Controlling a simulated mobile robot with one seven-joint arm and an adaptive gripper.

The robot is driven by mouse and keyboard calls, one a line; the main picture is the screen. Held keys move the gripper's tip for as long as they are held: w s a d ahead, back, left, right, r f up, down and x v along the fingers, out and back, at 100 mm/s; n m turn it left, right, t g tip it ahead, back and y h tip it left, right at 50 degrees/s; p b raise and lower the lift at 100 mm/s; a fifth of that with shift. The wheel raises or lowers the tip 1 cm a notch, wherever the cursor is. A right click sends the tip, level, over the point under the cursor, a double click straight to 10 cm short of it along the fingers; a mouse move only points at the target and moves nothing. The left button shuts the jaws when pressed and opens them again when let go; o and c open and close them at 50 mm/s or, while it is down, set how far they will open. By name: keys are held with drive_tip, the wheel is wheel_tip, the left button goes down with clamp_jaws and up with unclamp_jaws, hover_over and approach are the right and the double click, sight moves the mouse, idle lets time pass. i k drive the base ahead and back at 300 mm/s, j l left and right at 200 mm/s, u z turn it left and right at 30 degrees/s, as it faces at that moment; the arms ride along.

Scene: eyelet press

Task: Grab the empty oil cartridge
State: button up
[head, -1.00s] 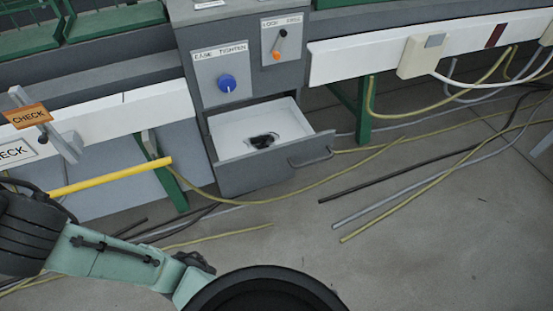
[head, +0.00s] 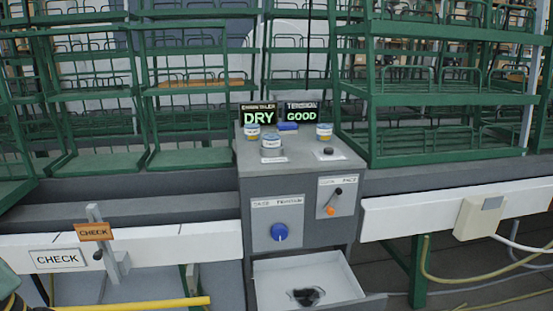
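One cartridge (head: 253,131) is at the back left, below the screen (head: 258,115) reading "DRY". A second cartridge (head: 271,142) stands nearer the front, at a white label plate. A third cartridge (head: 324,132) is at the right. A blue object (head: 288,126) lies between them. I cannot tell which cartridge is empty.
The cabinet front carries a blue knob (head: 279,232) and a lever with an orange tip (head: 332,210). Below, an open white drawer (head: 290,272) holds a dark object (head: 307,296). Green racks (head: 440,85) flank the cabinet. A yellow bar (head: 160,303) juts out at lower left.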

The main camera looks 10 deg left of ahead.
sight(271, 141)
drive_tip(key=i+l+z, duration=0.3)
drive_tip(key=z, duration=0.15)
drive_tip(key=i+l+z, duration=0.15)
drive_tip(key=i+z, duration=0.7)
drive_tip(key=i+l+u, duration=0.15)
drive_tip(key=i+u, duration=0.3)
drive_tip(key=i+l+u, duration=0.3)
drive_tip(key=i+u, duration=0.25)
drive_tip(key=u, duration=0.3)
drive_tip(key=i+u, duration=0.15)
drive_tip(key=u, duration=0.2)
drive_tip(key=i+l+u, duration=0.1)
drive_tip(key=u, duration=0.3)
drive_tip(key=l+u, duration=0.15)
drive_tip(key=u, duration=0.25)
drive_tip(key=i+l+u, duration=0.2)
drive_tip(key=u, duration=0.25)
drive_tip(key=i+l+u, duration=0.2)
drive_tip(key=u, duration=0.2)
